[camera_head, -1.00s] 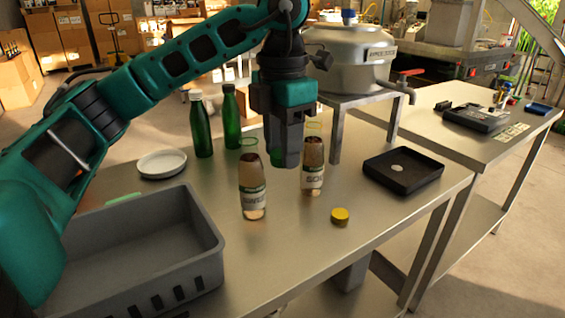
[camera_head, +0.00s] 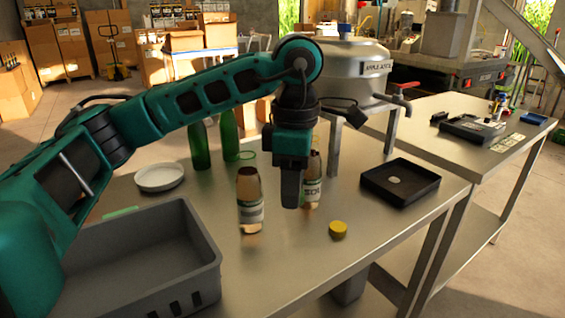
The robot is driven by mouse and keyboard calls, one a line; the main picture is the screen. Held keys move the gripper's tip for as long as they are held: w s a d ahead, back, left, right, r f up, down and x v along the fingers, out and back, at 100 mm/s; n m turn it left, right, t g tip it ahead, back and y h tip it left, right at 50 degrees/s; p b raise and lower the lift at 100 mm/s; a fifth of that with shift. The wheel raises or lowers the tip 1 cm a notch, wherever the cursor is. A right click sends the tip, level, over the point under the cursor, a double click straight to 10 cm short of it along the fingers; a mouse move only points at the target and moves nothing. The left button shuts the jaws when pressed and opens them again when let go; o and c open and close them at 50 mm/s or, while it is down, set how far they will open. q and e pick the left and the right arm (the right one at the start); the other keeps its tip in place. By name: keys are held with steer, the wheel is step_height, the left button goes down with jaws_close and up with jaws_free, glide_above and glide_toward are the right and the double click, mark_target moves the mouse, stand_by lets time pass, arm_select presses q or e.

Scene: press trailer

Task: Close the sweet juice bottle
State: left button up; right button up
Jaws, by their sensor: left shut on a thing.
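Two juice bottles with clear necks, brown contents and pale labels stand upright on the metal table. The left bottle (camera_head: 250,203) is open at its rim, and its label is hard to read. The right bottle (camera_head: 312,185) has a label that seems to start with "SO" and is partly hidden by my gripper. A yellow cap (camera_head: 338,230) lies on the table in front of it. My left gripper (camera_head: 291,204) points down between the bottles, shut on a small green thing that its fingers hide now. My right gripper is not in view.
A grey crate (camera_head: 205,236) is at the front left, a white dish (camera_head: 160,178) behind it. Green bottles (camera_head: 200,147) stand at the back. A black tray (camera_head: 401,182) is on the right, near a steel vessel (camera_head: 352,75) on a stand.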

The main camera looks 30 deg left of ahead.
arm_select(q)
steer(key=d+f+m, duration=0.1)
steer(key=f+m, duration=0.2)
steer(key=m, duration=0.3)
steer(key=d+f+m, duration=0.2)
steer(key=f+m, duration=0.2)
steer(key=m, duration=0.3)
steer(key=s+d+f+m, duration=0.1)
steer(key=d+f+m, duration=0.1)
steer(key=f+m, duration=0.2)
steer(key=shift+f+m, duration=0.15)
steer(key=shift+m, duration=1.45)
steer(key=shift+s+d+f+m, duration=0.15)
steer(key=shift+f+m, duration=0.2)
steer(key=shift+m, duration=0.35)
steer(key=shift+w+d+f+m, duration=0.1)
steer(key=shift+f+m, duration=0.2)
steer(key=shift+m, duration=0.4)
